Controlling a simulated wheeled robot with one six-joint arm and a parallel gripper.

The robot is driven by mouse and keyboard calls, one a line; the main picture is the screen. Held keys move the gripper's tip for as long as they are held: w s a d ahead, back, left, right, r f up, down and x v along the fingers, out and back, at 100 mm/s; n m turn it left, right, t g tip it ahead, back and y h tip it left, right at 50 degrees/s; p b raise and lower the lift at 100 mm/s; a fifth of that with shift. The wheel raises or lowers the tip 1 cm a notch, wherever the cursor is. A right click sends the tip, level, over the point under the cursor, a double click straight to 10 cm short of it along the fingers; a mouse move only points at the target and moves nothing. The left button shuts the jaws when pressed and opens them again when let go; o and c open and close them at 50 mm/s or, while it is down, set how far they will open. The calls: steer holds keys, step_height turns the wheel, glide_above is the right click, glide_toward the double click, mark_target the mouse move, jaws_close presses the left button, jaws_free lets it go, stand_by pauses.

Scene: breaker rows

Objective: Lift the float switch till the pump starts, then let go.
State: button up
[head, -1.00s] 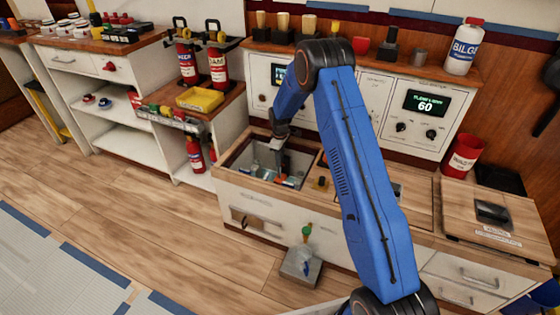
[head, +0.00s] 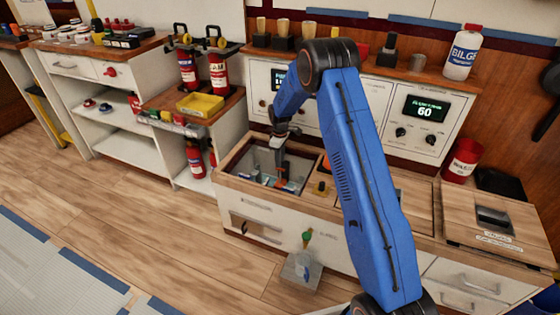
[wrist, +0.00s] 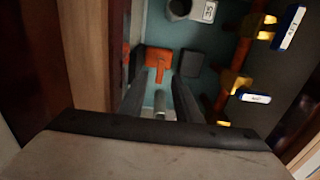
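My gripper (head: 282,172) reaches down into the open well (head: 238,160) in the counter. In the wrist view my gripper (wrist: 158,98) has its two dark fingers apart, with a gap between them. An orange T-shaped piece (wrist: 158,58), which may be the float switch, lies just beyond the fingertips. A small grey cylinder (wrist: 160,103) shows between the fingers. I cannot tell whether either finger touches these parts. A dark block (wrist: 192,63) is right of the orange piece.
The well's wooden rim (wrist: 88,45) is close on the left in the wrist view. Pipes with blue-handled valves (wrist: 288,27) and a labelled grey pipe end (wrist: 195,9) lie to the right and far side. A red bucket (head: 462,160) stands on the counter.

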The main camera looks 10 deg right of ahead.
step_height(320, 180, up, 17)
steer(key=shift+r, duration=0.2)
stand_by(0.7)
steer(key=s+d+r+m+t, duration=0.1)
steer(key=s+d+r+m, duration=0.15)
steer(key=s+r, duration=1)
steer(key=s+d+r+m+t, duration=0.1)
steer(key=s+d+r+m, duration=0.15)
steer(key=s+r, duration=1)
steer(key=s+f+m+t, duration=0.1)
steer(key=s+f+m, duration=0.1)
steer(key=s, duration=1.4)
steer(key=s+d+f+m+t, duration=0.1)
steer(key=s+f+m, duration=0.2)
steer(key=s, duration=1.3)
steer(key=shift+s+d+m+t, duration=0.2)
steer(key=shift+m+t, duration=0.2)
